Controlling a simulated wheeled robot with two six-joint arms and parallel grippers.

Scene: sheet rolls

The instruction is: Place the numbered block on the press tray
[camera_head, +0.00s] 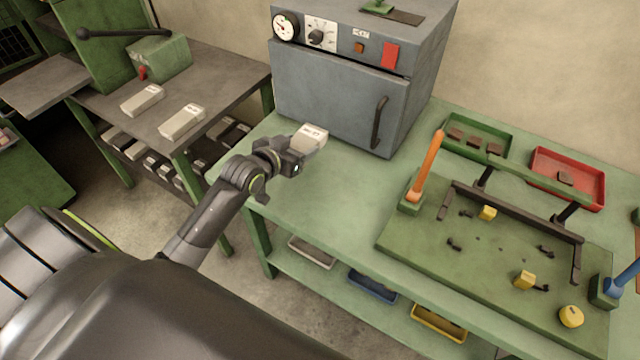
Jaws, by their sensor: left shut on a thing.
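A pale block (312,136) with dark markings on its upper face is held by my left gripper (295,155), which is shut on it. The gripper and block are over the left end of the green workbench (290,205), in front of the grey oven-like cabinet. The markings are too small to read. A green press-like machine (160,57) with a black lever stands on the table at the left. I cannot tell for sure which surface is the press tray; a flat grey plate (45,84) juts out at that table's left. My right gripper is not in view.
Two similar pale blocks (142,99) (182,122) lie on the left table. The grey cabinet (335,95) has its door shut. A green fixture board (410,240) with an orange handle (429,165) and yellow pieces fills the bench's right. Green bench top near the gripper is clear.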

